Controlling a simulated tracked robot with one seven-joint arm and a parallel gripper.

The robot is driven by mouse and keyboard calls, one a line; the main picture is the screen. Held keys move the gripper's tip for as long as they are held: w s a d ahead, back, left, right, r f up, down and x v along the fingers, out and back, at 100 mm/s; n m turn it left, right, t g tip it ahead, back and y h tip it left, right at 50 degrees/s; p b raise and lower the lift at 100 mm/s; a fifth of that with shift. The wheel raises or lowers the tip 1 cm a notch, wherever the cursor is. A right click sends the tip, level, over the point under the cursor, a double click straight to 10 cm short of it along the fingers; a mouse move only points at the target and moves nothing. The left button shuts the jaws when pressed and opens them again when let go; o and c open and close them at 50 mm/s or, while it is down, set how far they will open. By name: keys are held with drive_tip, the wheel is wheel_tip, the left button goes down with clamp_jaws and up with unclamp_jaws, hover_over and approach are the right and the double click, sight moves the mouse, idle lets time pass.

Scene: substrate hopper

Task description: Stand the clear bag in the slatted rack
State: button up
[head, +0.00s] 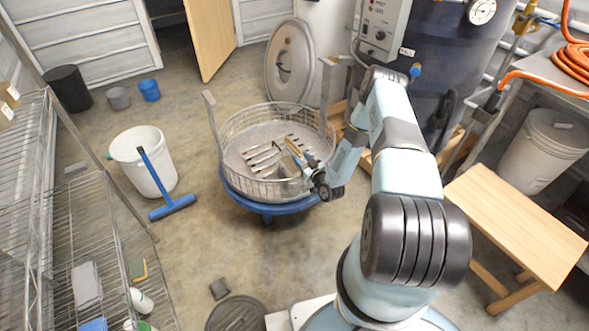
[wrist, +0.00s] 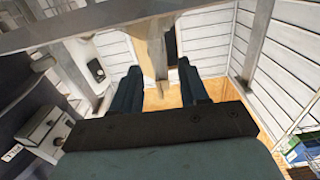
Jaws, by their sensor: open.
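My gripper (head: 298,158) is over the right part of a round wire basket (head: 234,185) in the head view. In the wrist view my gripper (wrist: 159,80) shows two dark fingers set apart. A tan upright strip shows between or beyond them; I cannot tell whether it is near. Pale parallel slats (head: 264,157) lie inside the basket, left of my gripper; they may be the slatted rack. I cannot make out the clear bag in either view. My gripper and arm hide part of the basket's right side.
The basket sits on a blue wheeled base (head: 268,207). A white bucket (head: 144,165) and a blue squeegee (head: 172,207) stand left of it. Wire shelving (head: 75,200) runs along the left, a wooden bench (head: 520,215) is at right. Floor between bucket and basket is mostly clear.

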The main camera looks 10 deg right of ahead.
sight(295, 151)
drive_tip(key=shift+x, duration=2.8)
drive_tip(key=shift+c, duration=0.2)
drive_tip(key=c, duration=0.8)
clamp_jaws()
drive_tip(key=shift+r, duration=0.15)
